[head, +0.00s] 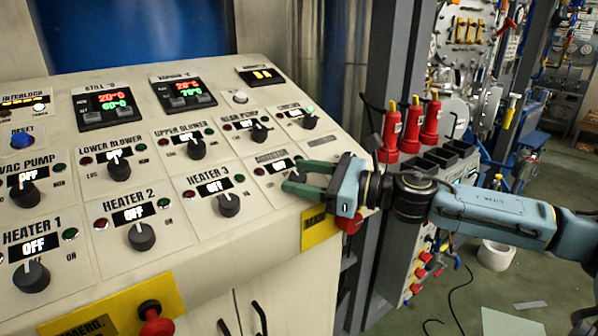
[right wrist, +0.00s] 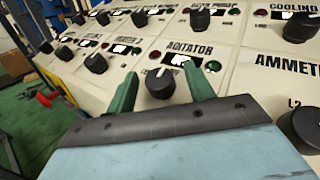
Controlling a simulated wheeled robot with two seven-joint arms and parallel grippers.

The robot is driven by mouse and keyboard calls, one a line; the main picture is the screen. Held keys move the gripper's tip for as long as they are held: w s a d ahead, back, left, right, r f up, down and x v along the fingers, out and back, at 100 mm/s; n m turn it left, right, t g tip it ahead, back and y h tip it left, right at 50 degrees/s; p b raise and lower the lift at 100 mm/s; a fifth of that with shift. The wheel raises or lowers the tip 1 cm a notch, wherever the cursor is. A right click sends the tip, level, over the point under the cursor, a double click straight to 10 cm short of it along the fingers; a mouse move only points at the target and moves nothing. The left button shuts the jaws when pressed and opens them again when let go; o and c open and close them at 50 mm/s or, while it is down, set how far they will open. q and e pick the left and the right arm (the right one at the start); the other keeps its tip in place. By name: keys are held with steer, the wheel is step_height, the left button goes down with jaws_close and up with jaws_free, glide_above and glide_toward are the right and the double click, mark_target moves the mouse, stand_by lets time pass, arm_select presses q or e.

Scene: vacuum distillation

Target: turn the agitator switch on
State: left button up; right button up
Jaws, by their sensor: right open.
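The agitator switch is a black round knob (right wrist: 160,84) under the label "AGITATOR" in the right wrist view. A small white display and a green lamp (right wrist: 212,66) sit beside the label; the display is too bright to read there. In the head view the knob (head: 297,176) is partly hidden by my right gripper. My right gripper (head: 292,175) is open, with its green fingers on either side of the knob. I cannot tell whether either finger touches it. In the right wrist view, the fingers (right wrist: 161,73) flank the knob with gaps visible. My left gripper is not in view.
Close around are the Heater 3 knob (head: 229,205), the upper blower knob (head: 196,149) and a pump knob (head: 259,132). A red button (head: 350,224) on a yellow plate is below my right gripper.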

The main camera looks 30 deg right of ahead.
steer(key=shift+w+a, duration=0.35)
steer(key=c, duration=1)
